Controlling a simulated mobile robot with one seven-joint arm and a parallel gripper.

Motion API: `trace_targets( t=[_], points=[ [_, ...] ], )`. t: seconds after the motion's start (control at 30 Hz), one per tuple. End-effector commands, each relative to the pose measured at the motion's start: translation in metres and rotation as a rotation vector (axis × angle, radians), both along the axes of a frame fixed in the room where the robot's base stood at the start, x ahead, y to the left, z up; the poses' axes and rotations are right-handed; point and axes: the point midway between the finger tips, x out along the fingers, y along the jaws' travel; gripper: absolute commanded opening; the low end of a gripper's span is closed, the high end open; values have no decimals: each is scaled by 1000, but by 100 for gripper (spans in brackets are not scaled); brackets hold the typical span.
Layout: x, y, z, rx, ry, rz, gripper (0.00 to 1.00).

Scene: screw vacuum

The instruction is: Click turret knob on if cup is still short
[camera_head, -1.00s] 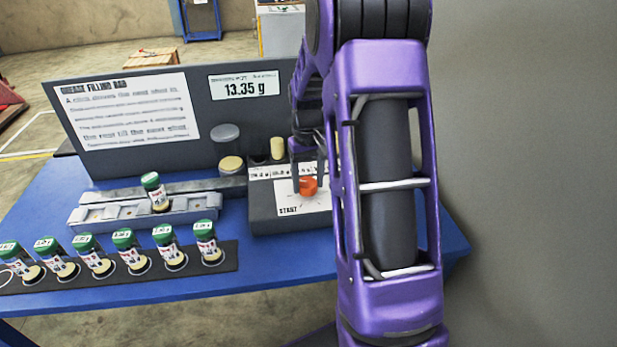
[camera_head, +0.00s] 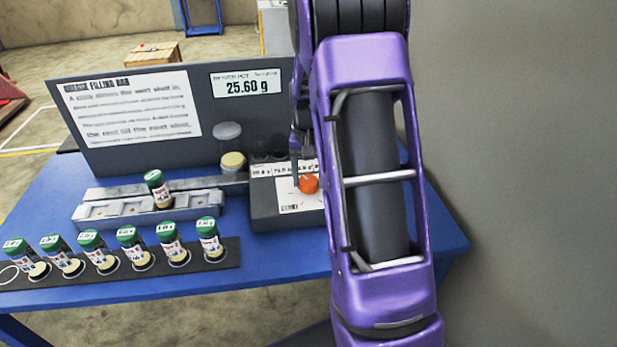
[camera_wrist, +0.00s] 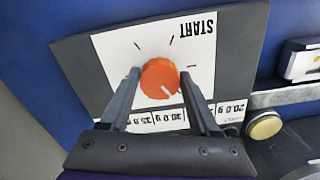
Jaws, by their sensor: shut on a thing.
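The orange turret knob (camera_head: 308,184) sits on a white START panel on the dark control box (camera_head: 262,212). In the wrist view the knob (camera_wrist: 160,78) lies between the two fingers of my gripper (camera_wrist: 159,74), which is shut on it. The knob's pale mark points to the lower right there. The display (camera_head: 247,86) reads 25.60 g. A cream-topped round container (camera_head: 233,162) stands left of the box under a grey disc; I cannot tell if it is the cup. My arm hides the box's right side.
A green-capped jar (camera_head: 158,190) stands in a grey slotted rail (camera_head: 90,212). Several similar jars stand in a row on a dark strip (camera_head: 130,283) along the blue table's (camera_head: 250,275) front. A sign panel (camera_head: 130,108) rises behind. Bare blue tabletop shows in front of the box.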

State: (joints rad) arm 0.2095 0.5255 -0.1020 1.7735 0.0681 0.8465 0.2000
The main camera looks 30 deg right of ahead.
Motion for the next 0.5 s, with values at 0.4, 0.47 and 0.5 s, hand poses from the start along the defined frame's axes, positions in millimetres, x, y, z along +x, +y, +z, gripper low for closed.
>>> trace_targets(
  t=[0.4, 0.47, 0.5],
  points=[
    [1, 0, 1, -1, -3, 1, 90],
    [1, 0, 0, 0, -2, 1, 93],
    [1, 0, 0, 0, -2, 1, 93]
  ],
)
